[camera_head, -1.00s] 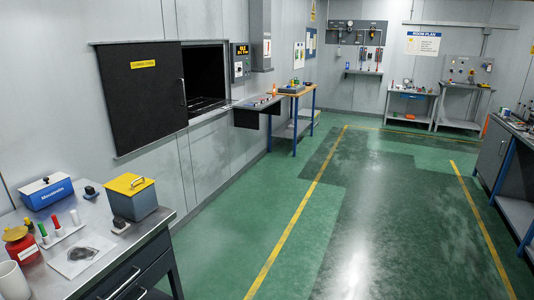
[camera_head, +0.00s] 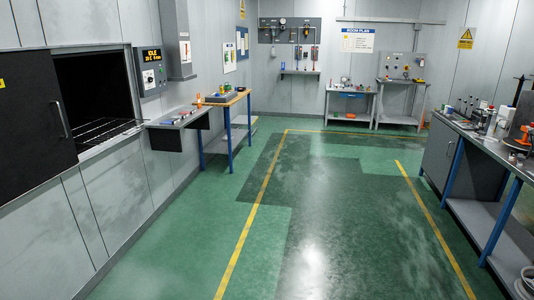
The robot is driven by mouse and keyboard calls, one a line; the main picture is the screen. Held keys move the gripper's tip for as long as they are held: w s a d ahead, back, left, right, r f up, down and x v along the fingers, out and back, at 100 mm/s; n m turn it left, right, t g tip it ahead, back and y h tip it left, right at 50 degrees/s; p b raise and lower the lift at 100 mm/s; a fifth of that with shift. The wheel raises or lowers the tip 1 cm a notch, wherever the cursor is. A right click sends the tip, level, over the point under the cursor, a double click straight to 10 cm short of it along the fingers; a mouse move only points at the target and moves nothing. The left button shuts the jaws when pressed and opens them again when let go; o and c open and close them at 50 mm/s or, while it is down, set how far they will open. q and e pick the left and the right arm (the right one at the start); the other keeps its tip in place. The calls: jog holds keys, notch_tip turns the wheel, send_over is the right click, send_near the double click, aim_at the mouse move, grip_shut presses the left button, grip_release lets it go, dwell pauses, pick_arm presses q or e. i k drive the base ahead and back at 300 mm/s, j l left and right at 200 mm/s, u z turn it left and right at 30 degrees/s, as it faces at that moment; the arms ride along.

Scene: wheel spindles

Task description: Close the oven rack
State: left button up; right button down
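The oven is set in the left wall, with a dark rectangular opening (camera_head: 92,85). Its black sliding door (camera_head: 30,120) stands to the left of the opening, with a vertical handle (camera_head: 62,119) near its right edge. The oven rack (camera_head: 104,131) is a dark wire grid at the bottom of the opening. Its front part shows near the sill; how far it sticks out is hard to tell. The control panel (camera_head: 149,70) right of the opening has a lit yellow display. Neither of my grippers is in view.
A grey wall shelf (camera_head: 180,118) and a wooden-topped table (camera_head: 226,98) with blue legs stand beyond the oven. A long workbench (camera_head: 490,145) with tools lines the right side. The green floor (camera_head: 300,220) between yellow lines is clear.

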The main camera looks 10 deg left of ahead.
aim_at(125, 134)
jog(key=i+j+u, duration=0.1)
jog(key=i+u, duration=0.25)
jog(key=i, duration=0.2)
jog(key=i+u, duration=0.35)
jog(key=i, duration=0.25)
jog(key=i+l+u, duration=0.25)
jog(key=i+u, duration=0.15)
jog(key=i, duration=0.15)
jog(key=i+j+u, duration=0.1)
jog(key=i+u, duration=0.2)
jog(key=i, duration=0.4)
jog(key=i+u, duration=0.3)
jog(key=i, duration=0.4)
jog(key=i+l+u, duration=0.2)
jog(key=i+u, duration=0.15)
jog(key=i, duration=0.3)
